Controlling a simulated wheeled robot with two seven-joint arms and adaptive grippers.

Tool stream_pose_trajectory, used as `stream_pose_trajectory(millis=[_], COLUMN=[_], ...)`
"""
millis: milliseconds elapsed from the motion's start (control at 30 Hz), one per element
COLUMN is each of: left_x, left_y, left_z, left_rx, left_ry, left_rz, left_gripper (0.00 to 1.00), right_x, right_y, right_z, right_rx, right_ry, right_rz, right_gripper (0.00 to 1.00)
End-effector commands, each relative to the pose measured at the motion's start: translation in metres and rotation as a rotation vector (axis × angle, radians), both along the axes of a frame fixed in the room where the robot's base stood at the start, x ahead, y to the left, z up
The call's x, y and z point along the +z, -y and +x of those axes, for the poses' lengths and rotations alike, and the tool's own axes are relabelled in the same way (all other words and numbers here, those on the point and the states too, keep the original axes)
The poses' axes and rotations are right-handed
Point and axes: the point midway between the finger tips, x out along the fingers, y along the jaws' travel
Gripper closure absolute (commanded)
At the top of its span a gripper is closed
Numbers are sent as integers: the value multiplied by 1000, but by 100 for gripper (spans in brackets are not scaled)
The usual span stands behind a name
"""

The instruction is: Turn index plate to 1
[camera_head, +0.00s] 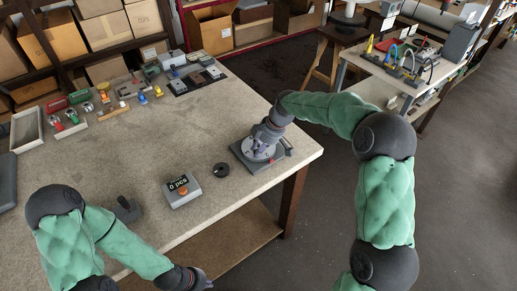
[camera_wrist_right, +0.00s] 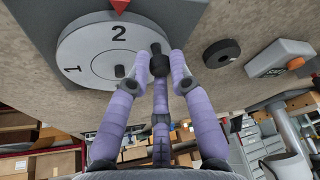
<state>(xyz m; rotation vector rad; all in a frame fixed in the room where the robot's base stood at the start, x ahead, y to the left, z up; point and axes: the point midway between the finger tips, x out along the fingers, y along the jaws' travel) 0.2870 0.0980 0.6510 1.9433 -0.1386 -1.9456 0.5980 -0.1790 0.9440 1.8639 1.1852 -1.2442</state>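The index plate (camera_head: 258,150) is a pale round disc on a grey base (camera_head: 243,158) near the table's right corner. In the right wrist view the disc (camera_wrist_right: 82,50) shows a 2 close to a red pointer (camera_wrist_right: 119,4) and a 1 at the left. A dark crank-like knob (camera_wrist_right: 155,48) stands at its rim. My right gripper (camera_wrist_right: 160,68) has purple fingers closed around this knob; in the head view the gripper (camera_head: 264,140) is over the plate. My left gripper (camera_head: 200,281) is low at the front table edge, mostly cut off, its fingers unclear.
A dark stand (camera_head: 127,209) is further left. Small parts and a tray (camera_head: 27,130) occupy the back left. The table's middle is clear.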

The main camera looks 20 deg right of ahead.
Motion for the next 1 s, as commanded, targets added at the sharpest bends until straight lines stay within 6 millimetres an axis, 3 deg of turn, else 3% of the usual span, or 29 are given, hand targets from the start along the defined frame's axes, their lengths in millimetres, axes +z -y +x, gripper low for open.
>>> stream_pose_trajectory(millis=[467, 1000], left_x=[4, 22], left_y=[0, 0], left_z=[0, 0], left_rx=[0, 0], left_ry=[0, 0], left_rz=[0, 0], left_gripper=[100, 100], right_x=[0, 1], right_y=[-5, -25], right_z=[0, 13], right_rx=[-71, -512], right_ry=[-4, 0], right_rz=[1, 0], right_gripper=[100, 100])
